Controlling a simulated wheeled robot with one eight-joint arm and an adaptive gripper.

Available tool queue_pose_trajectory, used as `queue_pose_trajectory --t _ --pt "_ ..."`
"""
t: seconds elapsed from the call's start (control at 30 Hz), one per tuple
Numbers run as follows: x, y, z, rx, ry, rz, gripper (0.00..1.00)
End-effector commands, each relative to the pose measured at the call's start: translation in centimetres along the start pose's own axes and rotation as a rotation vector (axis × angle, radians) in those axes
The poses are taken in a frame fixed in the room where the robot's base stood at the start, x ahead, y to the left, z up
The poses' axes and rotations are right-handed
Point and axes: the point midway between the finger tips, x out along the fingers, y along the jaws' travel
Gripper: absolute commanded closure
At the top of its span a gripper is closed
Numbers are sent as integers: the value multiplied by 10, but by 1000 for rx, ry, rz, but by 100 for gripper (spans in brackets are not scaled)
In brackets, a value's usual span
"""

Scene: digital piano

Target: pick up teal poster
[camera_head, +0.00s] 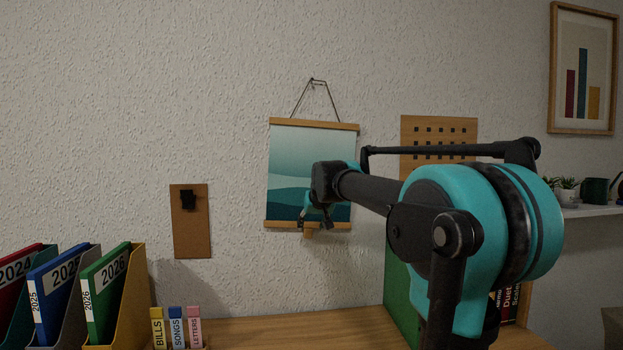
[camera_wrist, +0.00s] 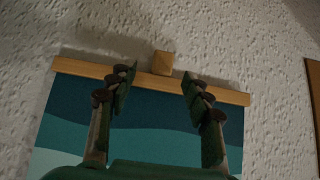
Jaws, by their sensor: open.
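The teal poster (camera_head: 294,150) hangs on the wall in the head view, with wooden bars at top and bottom and a cord looped over a nail. My gripper (camera_head: 317,220) is in front of its lower part and hides some of it. In the wrist view the poster (camera_wrist: 150,118) shows wavy teal bands and its wooden bar (camera_wrist: 95,70), with a small wooden block (camera_wrist: 163,63) at the bar's middle. My gripper (camera_wrist: 157,85) is open there, its two fingers apart on either side of the block.
A desk (camera_head: 290,330) lies below. Binders in holders (camera_head: 110,295) and small labelled boxes (camera_head: 176,328) stand at its left. A shelf (camera_head: 585,210) holds plants.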

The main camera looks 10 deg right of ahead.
Motion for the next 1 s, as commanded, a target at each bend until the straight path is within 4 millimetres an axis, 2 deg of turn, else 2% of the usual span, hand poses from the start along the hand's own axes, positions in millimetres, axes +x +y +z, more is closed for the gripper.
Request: queue_pose_trajectory --t 0.3,0.57,1.0 --pt "42 -4 0 0 0 0 50" --pt "48 -4 1 0 0 0 50" --pt "47 -4 1 0 0 0 100"
